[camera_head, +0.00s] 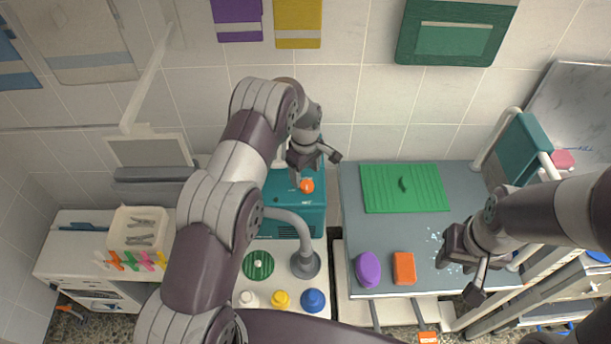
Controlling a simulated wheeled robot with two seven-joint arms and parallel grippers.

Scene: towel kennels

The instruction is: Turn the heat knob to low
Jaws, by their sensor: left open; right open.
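An orange knob (307,186), which looks like the heat knob, sits on top of a teal box (312,215) near the back wall. Its pointer and any markings are too small to read. My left gripper (316,170) is open just above and behind the knob, with one finger close to its left side. I cannot tell whether that finger touches it. My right gripper (457,280) is open and empty over the right part of the grey table (465,190).
A green ribbed mat (425,190), purple oval object (367,269) and orange block (404,268) lie on the grey table. A curved grey pipe (300,228) stands before the teal box. A white basket (138,232) with clips is at left.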

